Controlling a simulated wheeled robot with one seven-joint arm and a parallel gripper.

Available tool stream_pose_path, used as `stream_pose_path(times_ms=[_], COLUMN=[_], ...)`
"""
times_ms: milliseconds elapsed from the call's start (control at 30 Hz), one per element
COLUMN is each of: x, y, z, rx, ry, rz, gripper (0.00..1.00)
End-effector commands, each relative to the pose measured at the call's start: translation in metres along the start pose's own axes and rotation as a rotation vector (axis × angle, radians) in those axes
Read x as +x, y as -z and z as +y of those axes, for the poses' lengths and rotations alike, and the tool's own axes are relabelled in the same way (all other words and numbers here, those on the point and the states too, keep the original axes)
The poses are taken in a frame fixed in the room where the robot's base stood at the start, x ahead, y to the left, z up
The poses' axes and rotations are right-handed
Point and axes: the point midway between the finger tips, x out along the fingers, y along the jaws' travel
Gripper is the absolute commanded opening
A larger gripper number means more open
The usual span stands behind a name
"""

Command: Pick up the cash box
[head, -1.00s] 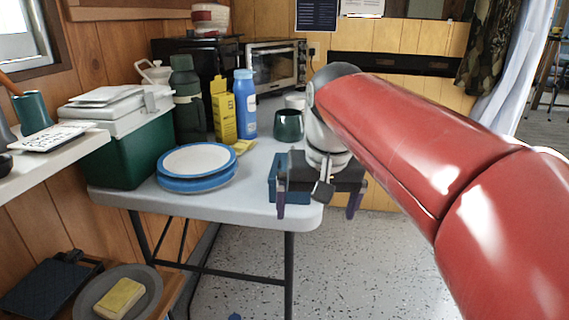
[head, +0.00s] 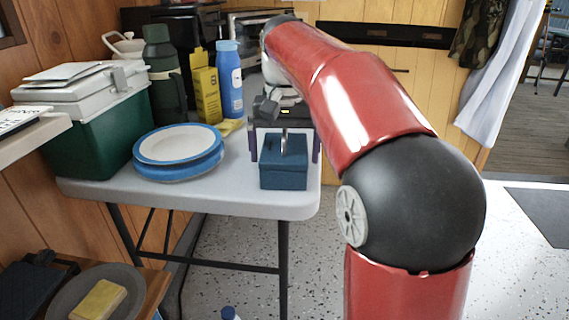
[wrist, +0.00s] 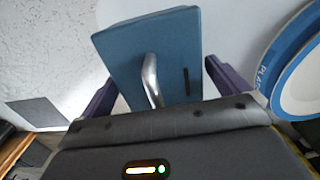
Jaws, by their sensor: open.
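The cash box is a dark blue box (head: 284,170) with a metal handle on its lid. It sits near the right front corner of the grey table (head: 255,203). In the wrist view the cash box (wrist: 150,50) lies just ahead of the palm, with its curved silver handle toward me. My gripper (head: 285,150) is open, with one purple finger to the left of the box and one to the right. The wrist view shows the same fingers of my gripper (wrist: 165,85) at either side of the box's near part. I cannot tell whether they touch it.
Blue-rimmed plates (head: 178,148) are stacked left of the box. A yellow carton (head: 206,92), a blue bottle (head: 229,80), a green flask (head: 164,75) and a green cooler (head: 90,135) stand behind and left. The table's right edge is close to the box.

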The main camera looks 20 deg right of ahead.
Motion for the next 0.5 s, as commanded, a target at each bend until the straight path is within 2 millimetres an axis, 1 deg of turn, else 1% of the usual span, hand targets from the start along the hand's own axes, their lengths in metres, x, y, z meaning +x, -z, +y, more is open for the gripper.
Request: stream_pose_path(times_ms=[33,100,367,500], x=[0.0077,0.0119,0.013,0.0129], y=[-0.0004,-0.0003,-0.0001,-0.0001], z=[0.0003,0.0002,0.0002,0.0002], rx=[0.0,0.0,0.0,0.0], ry=[0.0,0.0,0.0,0.0], rz=[-0.001,0.0,0.001,0.001], gripper=[1.0,1.0,1.0,0.82])
